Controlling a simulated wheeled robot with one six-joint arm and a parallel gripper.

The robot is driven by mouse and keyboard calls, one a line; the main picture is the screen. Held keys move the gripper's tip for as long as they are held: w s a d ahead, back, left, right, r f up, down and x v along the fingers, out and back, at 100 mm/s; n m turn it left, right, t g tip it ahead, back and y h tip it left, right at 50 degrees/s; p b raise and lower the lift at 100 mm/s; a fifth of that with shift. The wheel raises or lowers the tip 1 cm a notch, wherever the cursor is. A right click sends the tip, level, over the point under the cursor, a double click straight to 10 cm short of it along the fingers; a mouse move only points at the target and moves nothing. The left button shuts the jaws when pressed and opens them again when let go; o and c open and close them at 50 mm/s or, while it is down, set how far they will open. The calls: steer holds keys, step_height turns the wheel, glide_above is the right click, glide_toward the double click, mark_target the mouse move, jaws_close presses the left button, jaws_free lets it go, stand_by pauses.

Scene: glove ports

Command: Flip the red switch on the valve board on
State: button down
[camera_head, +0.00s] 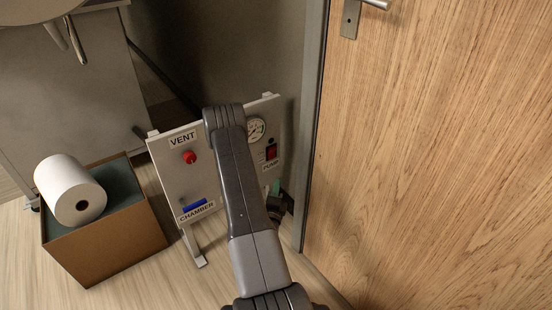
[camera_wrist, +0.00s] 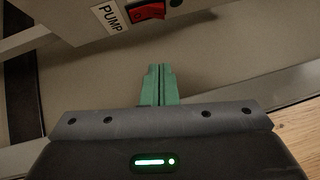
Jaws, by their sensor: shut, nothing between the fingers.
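The valve board (camera_head: 172,170) is a pale upright panel on feet. Its red switch (camera_head: 271,152) sits in a dark frame at the right, above the PUMP label. In the wrist view the red switch (camera_wrist: 147,10) is at the top edge, partly cut off, beside the PUMP label (camera_wrist: 110,17). My gripper (camera_head: 275,187) is low at the board's right side, below the switch, partly hidden by my arm. In the wrist view my gripper (camera_wrist: 160,68) has its green fingers shut together and empty, apart from the switch. I cannot tell the switch's position.
The board also bears a red VENT knob (camera_head: 190,157), a gauge (camera_head: 256,128) and a blue CHAMBER handle (camera_head: 195,205). A cardboard box (camera_head: 105,250) with a white roll (camera_head: 70,190) stands left. A wooden door (camera_head: 440,160) closes off the right. My arm hides the board's middle.

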steer(key=b, duration=0.2)
glide_toward(276, 150)
steer(key=w+d, duration=0.2)
steer(key=d, duration=0.1)
steer(key=w, duration=0.1)
steer(key=w+a+b, duration=0.1)
steer(key=w+a, duration=0.1)
steer(key=shift+w+r, duration=0.3)
steer(key=shift+r, duration=0.1)
steer(key=shift+r, duration=0.15)
